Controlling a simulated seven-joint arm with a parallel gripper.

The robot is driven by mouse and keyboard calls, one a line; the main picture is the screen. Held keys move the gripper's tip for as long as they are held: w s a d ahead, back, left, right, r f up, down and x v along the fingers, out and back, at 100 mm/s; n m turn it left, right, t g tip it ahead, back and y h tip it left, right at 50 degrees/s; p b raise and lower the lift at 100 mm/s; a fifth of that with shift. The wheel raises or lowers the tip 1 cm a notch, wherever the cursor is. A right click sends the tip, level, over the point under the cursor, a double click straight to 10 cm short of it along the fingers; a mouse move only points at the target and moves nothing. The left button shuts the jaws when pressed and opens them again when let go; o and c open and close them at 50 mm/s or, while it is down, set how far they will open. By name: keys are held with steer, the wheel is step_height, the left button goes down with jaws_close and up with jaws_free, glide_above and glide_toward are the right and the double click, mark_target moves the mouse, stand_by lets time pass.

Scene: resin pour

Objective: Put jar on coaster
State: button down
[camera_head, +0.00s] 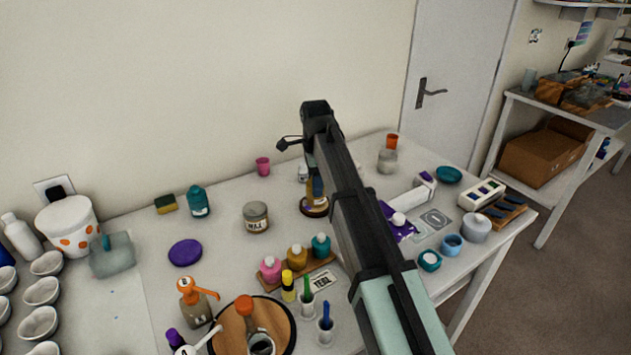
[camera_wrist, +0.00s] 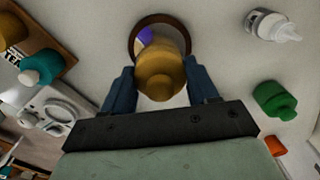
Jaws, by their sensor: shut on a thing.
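My gripper (camera_wrist: 162,88) is shut on a mustard-gold jar (camera_wrist: 162,68), with one blue finger on each side of it. In the head view, the gripper (camera_head: 315,188) points down over the back middle of the table, and my arm hides much of the jar. A round coaster with a brown rim (camera_wrist: 134,36) lies directly under the jar; its rim also shows in the head view (camera_head: 314,213). A purple patch shows beside the jar, inside the coaster's rim. I cannot tell whether the jar's base touches the coaster.
A labelled glass jar (camera_head: 256,217) stands left of the coaster. A wooden rack (camera_head: 297,274) with several small bottles is in front. A white dropper bottle (camera_wrist: 270,25) and a green bottle (camera_wrist: 273,100) stand nearby. Free table lies around the coaster.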

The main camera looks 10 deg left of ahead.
steer(key=shift+f, duration=0.1)
steer(key=shift+c, duration=1.5)
jaws_free()
step_height(320, 180, up, 12)
